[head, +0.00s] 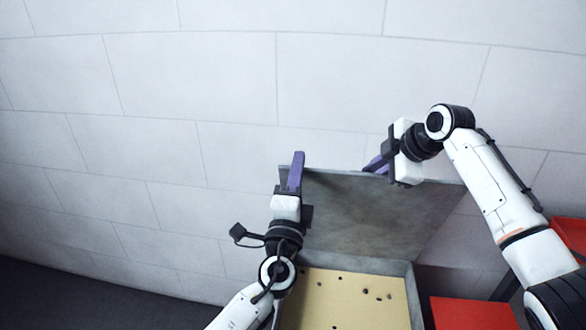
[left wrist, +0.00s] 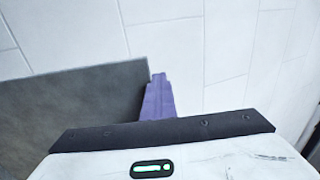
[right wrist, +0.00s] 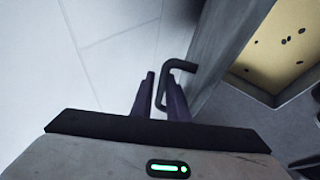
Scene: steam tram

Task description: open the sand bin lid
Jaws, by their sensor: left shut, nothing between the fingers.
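The grey sand bin lid (head: 370,215) stands raised, tilted up near the wall. Below it the open bin shows pale sand (head: 345,300) with dark specks; the sand also shows in the right wrist view (right wrist: 285,45). My left gripper (head: 298,158) is shut and empty at the lid's left edge; its purple fingers show beside the lid (left wrist: 75,105) in the left wrist view (left wrist: 158,80). My right gripper (head: 375,165) is at the lid's top edge. In the right wrist view its fingers (right wrist: 161,85) stand either side of a dark bent handle (right wrist: 178,65); I cannot tell whether they grip it.
A pale tiled wall (head: 200,90) stands close behind the lid. Red boxes (head: 470,313) are to the right of the bin. Dark floor (head: 80,300) is clear at the lower left.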

